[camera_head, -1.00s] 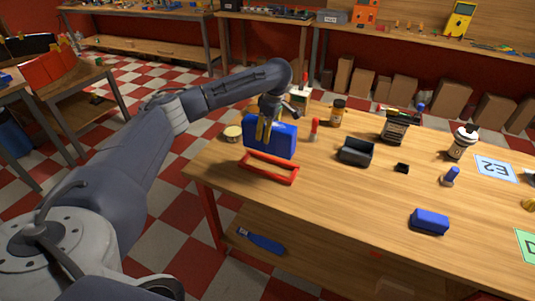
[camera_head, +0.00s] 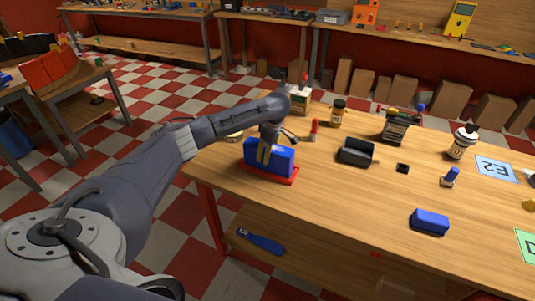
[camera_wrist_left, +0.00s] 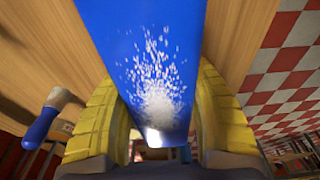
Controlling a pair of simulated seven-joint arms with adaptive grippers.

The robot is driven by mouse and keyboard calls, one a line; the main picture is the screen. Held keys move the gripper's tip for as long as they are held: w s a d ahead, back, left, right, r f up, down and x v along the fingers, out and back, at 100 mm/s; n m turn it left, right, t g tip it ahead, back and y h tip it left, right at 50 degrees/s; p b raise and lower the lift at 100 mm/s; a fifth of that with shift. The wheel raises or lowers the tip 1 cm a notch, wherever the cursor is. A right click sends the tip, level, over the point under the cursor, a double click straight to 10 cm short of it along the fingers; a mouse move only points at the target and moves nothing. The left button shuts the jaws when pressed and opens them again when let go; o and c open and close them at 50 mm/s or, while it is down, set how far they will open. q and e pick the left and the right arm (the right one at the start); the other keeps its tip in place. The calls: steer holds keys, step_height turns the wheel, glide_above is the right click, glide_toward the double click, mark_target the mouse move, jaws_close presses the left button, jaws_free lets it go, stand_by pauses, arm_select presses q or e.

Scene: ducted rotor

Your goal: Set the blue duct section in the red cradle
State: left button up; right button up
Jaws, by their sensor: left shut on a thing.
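The blue duct section (camera_head: 281,157) is at the left end of the wooden table in the head view. My left gripper (camera_head: 265,152) is shut on it from above. In the left wrist view the duct section (camera_wrist_left: 145,55) lies between the two yellow fingers (camera_wrist_left: 155,125). The red cradle (camera_head: 285,179) shows as a low red rim around the bottom of the duct section, which appears to sit upright in it. The cradle's inside is hidden, so I cannot tell whether the section is fully down. My right gripper is not in view.
A red-handled tool (camera_head: 314,129), an amber jar (camera_head: 338,113) and an open black box (camera_head: 356,152) stand right of the cradle. A blue block (camera_head: 430,221) lies nearer the front.

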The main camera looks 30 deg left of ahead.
arm_select(q)
steer(key=shift+f, duration=0.15)
steer(key=o, duration=1.2)
steer(key=r, duration=0.4)
steer(key=d+r, duration=0.1)
steer(key=r, duration=0.7)
steer(key=shift+w+d+r, duration=0.1)
steer(key=shift+w+d, duration=0.05)
steer(key=shift+d, duration=0.25)
